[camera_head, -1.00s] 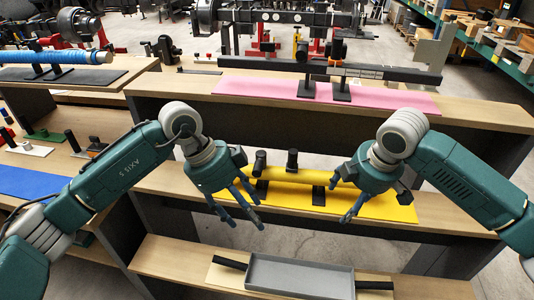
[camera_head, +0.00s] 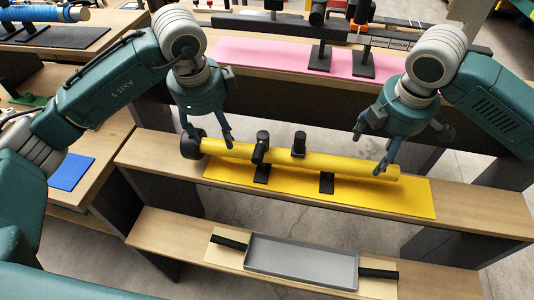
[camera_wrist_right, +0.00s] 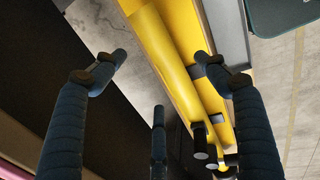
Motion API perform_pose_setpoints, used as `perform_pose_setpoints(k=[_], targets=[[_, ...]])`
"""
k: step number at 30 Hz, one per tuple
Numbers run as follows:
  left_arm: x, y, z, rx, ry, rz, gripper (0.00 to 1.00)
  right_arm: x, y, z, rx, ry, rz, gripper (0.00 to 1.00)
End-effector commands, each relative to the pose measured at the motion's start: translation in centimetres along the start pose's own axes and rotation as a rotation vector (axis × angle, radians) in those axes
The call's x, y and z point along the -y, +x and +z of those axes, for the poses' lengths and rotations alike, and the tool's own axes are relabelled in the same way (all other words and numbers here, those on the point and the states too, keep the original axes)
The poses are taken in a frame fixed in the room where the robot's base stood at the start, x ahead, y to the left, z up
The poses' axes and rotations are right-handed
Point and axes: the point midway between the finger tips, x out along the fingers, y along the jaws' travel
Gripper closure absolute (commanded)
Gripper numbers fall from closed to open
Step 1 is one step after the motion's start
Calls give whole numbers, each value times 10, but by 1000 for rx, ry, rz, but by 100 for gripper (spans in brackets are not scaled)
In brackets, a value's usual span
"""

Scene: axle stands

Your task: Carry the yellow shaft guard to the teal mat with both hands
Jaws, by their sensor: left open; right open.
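The yellow shaft guard (camera_head: 340,162) is a long yellow tube with a black end at its left. It rests level on black stands above a yellow mat (camera_head: 415,205). My left gripper (camera_head: 208,140) is open at the guard's left end, fingers close to the tube beside the black end. In the right wrist view the guard (camera_wrist_right: 163,48) runs between the spread fingers (camera_wrist_right: 165,75). Contact cannot be told. I see no teal mat.
A grey tray (camera_head: 300,264) with black handles lies on the lower shelf in front. A pink mat (camera_head: 235,50) with black stands lies on the shelf behind. A blue mat (camera_head: 70,172) lies at the left. Two black posts (camera_head: 299,143) stand up along the guard.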

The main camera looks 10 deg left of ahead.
Motion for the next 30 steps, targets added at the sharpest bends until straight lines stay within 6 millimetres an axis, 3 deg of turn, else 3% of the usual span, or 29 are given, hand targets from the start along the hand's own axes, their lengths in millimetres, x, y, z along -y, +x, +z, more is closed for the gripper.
perform_pose_setpoints(k=[15,21,30], targets=[[-1,85,0,0,-1,3,40,1,85,0,1,1,-3,27],[-1,100,0,-1,1,2,40,0,100,0,0,1,0,27],[-1,102,0,0,1,1,40,0,102,0,0,0,0,27]])
